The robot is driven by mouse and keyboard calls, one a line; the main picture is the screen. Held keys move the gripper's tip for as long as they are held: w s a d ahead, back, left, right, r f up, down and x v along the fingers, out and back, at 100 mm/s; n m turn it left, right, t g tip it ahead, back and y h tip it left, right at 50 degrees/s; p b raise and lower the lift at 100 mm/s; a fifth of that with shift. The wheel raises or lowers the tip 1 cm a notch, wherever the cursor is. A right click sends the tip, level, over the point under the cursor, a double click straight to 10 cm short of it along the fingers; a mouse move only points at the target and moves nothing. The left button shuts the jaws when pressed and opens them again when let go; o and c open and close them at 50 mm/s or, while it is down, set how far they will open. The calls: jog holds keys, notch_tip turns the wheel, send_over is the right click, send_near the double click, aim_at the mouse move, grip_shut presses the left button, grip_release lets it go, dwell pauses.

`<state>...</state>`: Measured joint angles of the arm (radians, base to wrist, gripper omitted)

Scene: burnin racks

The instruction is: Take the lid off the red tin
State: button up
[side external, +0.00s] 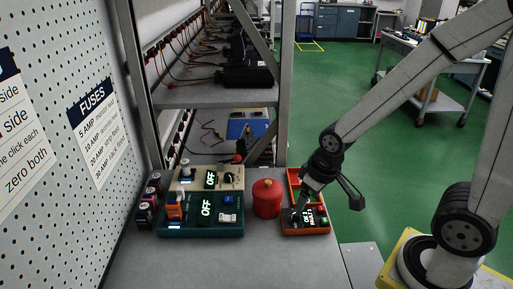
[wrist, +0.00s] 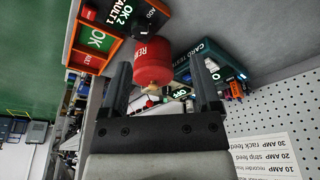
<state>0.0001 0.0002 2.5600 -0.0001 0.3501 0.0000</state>
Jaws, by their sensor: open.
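The red tin (side external: 267,203) stands upright on the grey bench, its domed red lid (side external: 267,185) with a small knob seated on top. My gripper (side external: 303,197) is to the right of the tin in the side view, over the orange tray, and apart from the tin. In the wrist view the jaws (wrist: 160,62) are spread and empty. The red tin (wrist: 152,50) shows beyond them, framed between the two fingers, with part of its lettering readable. Whether the lid is loose cannot be told.
An orange-edged tray with a lit display (side external: 305,231) is right of the tin. A teal card tester (side external: 180,229) and a beige unit (side external: 236,172) reading OFF stand to the left. A rack post rises behind the tin. The front bench is clear.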

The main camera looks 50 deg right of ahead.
jog(key=shift+c, duration=0.4)
jog(key=n+g+y, duration=0.1)
jog(key=n+y, duration=0.2)
jog(key=n, duration=1.1)
send_near(269, 181)
jog(key=shift+w+a+f, duration=0.2)
jog(key=shift+w+f, duration=0.05)
jog(key=shift+f, duration=0.4)
jog(key=shift+x, duration=1.35)
jog(key=shift+s, duration=0.1)
